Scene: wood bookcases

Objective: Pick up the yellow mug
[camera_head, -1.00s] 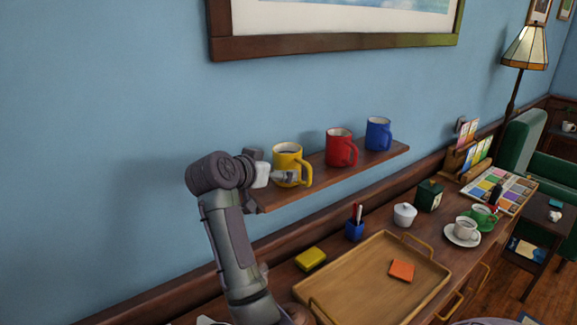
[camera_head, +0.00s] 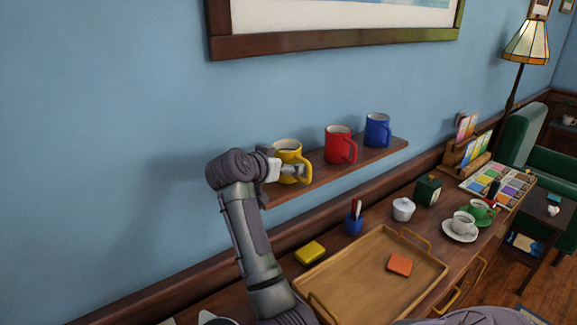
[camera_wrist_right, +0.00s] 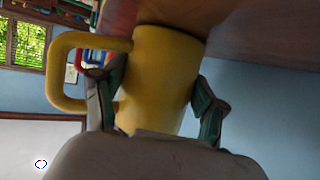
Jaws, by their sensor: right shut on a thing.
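The yellow mug (camera_head: 288,150) is upright at the left end of the wooden wall shelf (camera_head: 325,172). My right gripper (camera_head: 291,170) comes in from the left and is shut on the mug's body. In the right wrist view the yellow mug (camera_wrist_right: 162,75) is between the two fingers of my right gripper (camera_wrist_right: 157,108), with its handle outside the fingers at the left. In the head view the handle faces right. I cannot tell whether the mug's base still touches the shelf. My left gripper is not in view.
A red mug (camera_head: 340,145) and a blue mug (camera_head: 377,130) stand further right on the shelf. Below, the sideboard holds a wooden tray (camera_head: 335,267), a yellow block (camera_head: 310,252), a blue pen cup (camera_head: 353,225) and a white lidded pot (camera_head: 403,209). A framed picture (camera_head: 335,42) hangs above.

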